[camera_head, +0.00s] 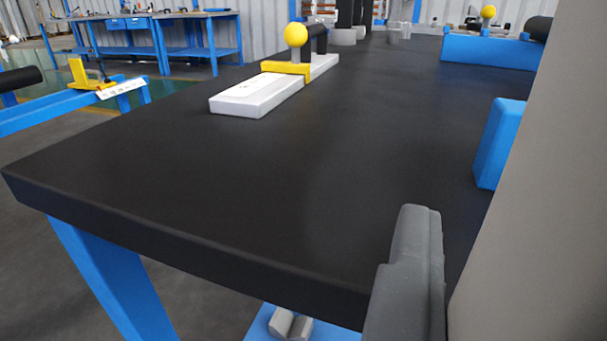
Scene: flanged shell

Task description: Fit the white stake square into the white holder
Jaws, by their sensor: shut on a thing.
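One grey finger of my gripper (408,275) shows at the lower right; the other finger is hidden. It is shut on a large pale grey flat-sided piece (545,200) that fills the right edge and is cut off by the frame. This piece appears to be the white stake square, seen very close; its ends are out of view. A white bar (250,97) with a yellow bracket and a yellow ball knob lies on the black tabletop (230,190), well ahead of my gripper. I cannot tell whether it is the white holder.
A blue block (498,143) stands at the table's right, partly behind the held piece. A blue fixture (490,50) is at the far right. Dark posts on pale round bases stand at the back. The table's near and middle area is clear. A blue frame (70,110) stands left.

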